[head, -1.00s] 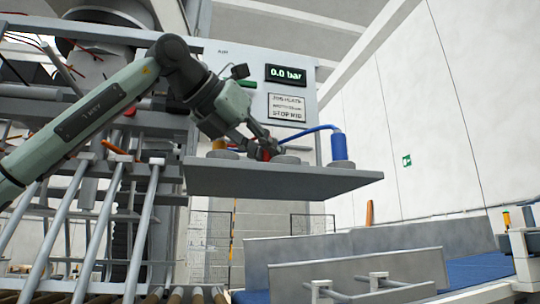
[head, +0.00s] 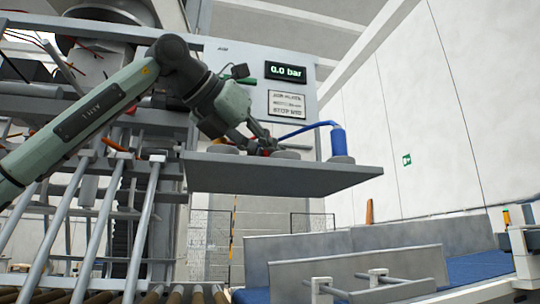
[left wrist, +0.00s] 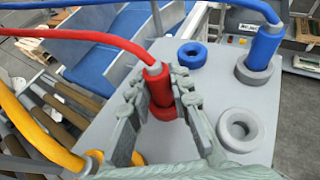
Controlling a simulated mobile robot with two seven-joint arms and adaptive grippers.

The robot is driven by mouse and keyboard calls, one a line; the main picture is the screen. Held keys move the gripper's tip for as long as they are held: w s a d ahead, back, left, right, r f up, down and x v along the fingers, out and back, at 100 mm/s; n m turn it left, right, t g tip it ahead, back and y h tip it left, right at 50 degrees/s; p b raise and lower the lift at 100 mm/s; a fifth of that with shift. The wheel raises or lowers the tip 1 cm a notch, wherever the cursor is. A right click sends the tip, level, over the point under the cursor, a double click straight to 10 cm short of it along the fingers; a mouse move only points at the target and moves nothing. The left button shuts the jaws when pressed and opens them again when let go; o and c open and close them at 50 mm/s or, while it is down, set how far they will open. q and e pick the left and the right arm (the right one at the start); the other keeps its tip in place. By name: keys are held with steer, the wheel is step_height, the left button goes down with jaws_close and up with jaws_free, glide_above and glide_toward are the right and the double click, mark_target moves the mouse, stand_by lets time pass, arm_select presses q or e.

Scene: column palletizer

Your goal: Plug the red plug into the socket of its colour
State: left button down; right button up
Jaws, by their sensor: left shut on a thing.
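My left gripper (left wrist: 155,105) is shut on the red plug (left wrist: 160,86), with a finger on either side of it. A red cable leaves the plug's top toward the upper left. The plug looks near upright above the grey shelf (left wrist: 205,95); whether its lower end touches the shelf I cannot tell. My right gripper is in neither view.
The blue plug (left wrist: 262,48) stands in a grey ring at the shelf's right, beside an empty blue socket ring (left wrist: 192,55). An empty grey ring (left wrist: 238,128) lies right of my fingers. The yellow plug (left wrist: 88,162) is at lower left. A panel display (head: 286,72) reads 0.0 bar.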

arm_select(q)
steer(key=c, duration=1.3)
jaws_free()
step_height(320, 180, up, 10)
